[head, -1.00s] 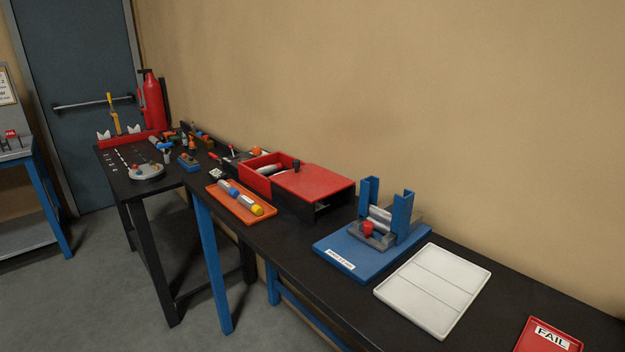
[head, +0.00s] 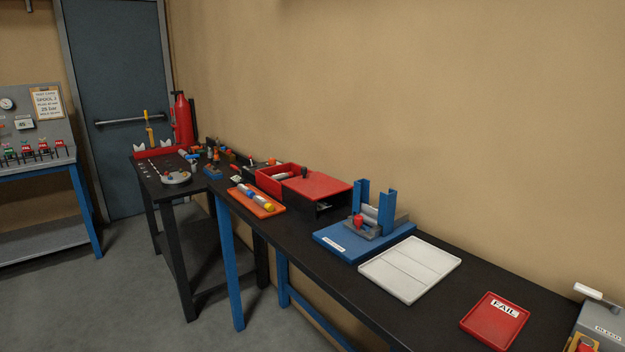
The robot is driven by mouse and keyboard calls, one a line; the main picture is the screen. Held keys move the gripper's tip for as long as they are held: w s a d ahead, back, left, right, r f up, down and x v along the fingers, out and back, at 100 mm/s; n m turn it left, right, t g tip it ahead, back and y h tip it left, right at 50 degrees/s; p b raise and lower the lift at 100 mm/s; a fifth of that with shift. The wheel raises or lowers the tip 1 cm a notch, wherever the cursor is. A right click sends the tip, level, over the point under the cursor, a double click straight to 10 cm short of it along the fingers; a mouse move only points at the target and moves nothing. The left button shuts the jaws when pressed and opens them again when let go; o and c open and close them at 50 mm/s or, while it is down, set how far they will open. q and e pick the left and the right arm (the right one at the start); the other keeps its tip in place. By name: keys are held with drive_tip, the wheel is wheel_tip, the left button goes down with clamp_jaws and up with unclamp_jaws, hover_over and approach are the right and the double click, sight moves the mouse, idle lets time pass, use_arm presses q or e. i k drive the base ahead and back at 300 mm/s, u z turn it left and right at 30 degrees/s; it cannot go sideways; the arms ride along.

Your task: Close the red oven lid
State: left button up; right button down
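The oven is a black box with a red lid (head: 318,186) on the dark bench against the wall, in the middle of the head view. The flat red lid covers the right part of the box. The left part is an open red-walled compartment (head: 268,181) with a silvery cylinder in it. A small dark knob (head: 304,172) stands at the lid's left edge. Neither of my grippers is in view.
An orange tray (head: 264,213) with cylinders lies in front of the oven. To its right are a blue fixture (head: 340,243), a white tray (head: 388,285) and a red FAIL tray (head: 483,326). Grey floor (head: 170,322) is free in front of the bench.

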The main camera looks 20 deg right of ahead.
sight(315, 186)
drive_tip(key=u, duration=0.45)
drive_tip(key=i, duration=0.7)
drive_tip(key=u, duration=0.25)
